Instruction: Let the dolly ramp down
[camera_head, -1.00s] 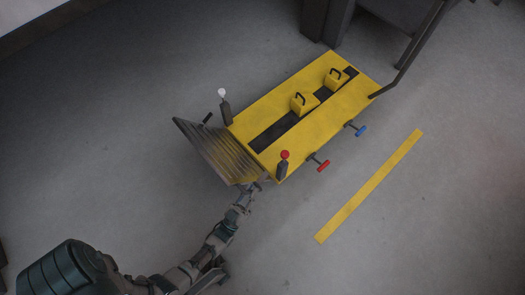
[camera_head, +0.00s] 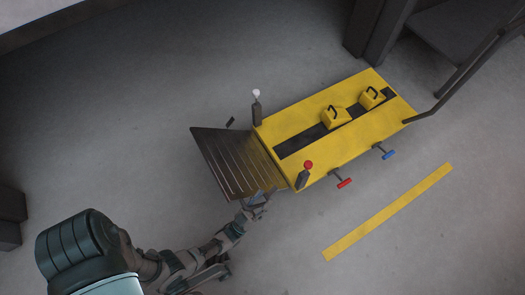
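The yellow dolly (camera_head: 350,140) stands on the grey floor in the head view. Its dark slatted ramp (camera_head: 232,160) is at the left end and looks lower and flatter than upright. My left gripper (camera_head: 260,198) is at the ramp's near edge, close to the dolly's near left corner. It overlaps the ramp's edge; contact and the gap between its fingers are too small to tell. My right gripper is not in view.
A red-knobbed post (camera_head: 306,174) and a white-knobbed post (camera_head: 257,105) flank the ramp end. Red (camera_head: 345,183) and blue (camera_head: 389,155) handles stick out of the near side. A yellow floor stripe (camera_head: 388,212) lies nearby. Floor left of the ramp is clear.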

